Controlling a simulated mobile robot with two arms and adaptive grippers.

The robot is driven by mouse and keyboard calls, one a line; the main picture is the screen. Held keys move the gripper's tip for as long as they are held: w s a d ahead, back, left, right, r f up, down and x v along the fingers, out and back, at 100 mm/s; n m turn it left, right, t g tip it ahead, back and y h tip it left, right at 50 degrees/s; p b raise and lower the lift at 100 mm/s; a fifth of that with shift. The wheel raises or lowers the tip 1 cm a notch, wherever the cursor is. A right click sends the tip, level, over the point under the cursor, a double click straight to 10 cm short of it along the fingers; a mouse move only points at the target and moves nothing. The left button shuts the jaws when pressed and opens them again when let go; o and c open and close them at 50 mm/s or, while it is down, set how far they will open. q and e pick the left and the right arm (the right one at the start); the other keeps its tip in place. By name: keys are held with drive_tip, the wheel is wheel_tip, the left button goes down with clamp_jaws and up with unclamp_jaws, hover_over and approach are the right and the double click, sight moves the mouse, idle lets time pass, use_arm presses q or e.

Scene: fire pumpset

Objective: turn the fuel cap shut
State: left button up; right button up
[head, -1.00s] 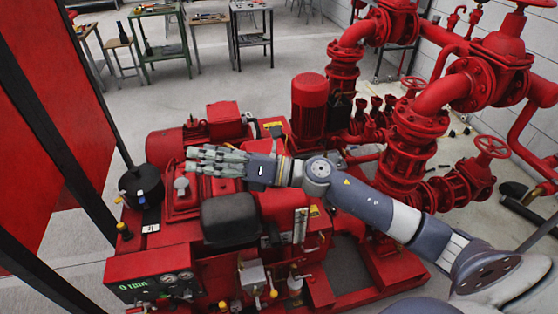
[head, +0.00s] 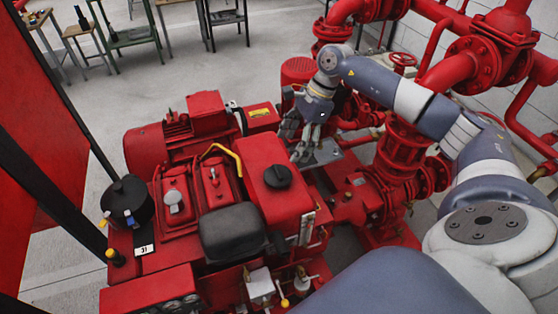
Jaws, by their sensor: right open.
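The fuel cap (head: 278,177) is a round black cap with a raised grip ridge. It sits on top of the red fuel tank (head: 284,212), right of the engine's middle. Its whole top shows; I cannot tell from this view how tightly it is seated. My right gripper (head: 295,143) is open and empty, pointing down. It is behind and slightly right of the cap, apart from it. My left gripper is not in view.
A black air cleaner or muffler box (head: 230,232) stands left of the tank. A yellow hose (head: 222,150) curves behind it. Red pipes and valves (head: 405,150) crowd the right side. A black canister (head: 127,202) stands at the left. Open floor lies behind the pumpset.

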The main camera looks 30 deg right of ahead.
drive_tip(key=p, duration=0.1)
hover_over(279, 170)
drive_tip(key=d, duration=0.2)
drive_tip(key=f, duration=0.4)
drive_tip(key=shift+s+f, duration=0.3)
drive_tip(key=shift+f, duration=0.1)
drive_tip(key=p+x, duration=0.1)
drive_tip(key=x, duration=0.2)
drive_tip(key=shift+a+f, duration=0.1)
drive_tip(key=shift+f, duration=0.1)
drive_tip(key=shift+w, duration=0.1)
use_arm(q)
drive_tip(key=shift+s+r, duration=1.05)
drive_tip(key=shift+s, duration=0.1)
use_arm(e)
drive_tip(key=c, duration=1.1)
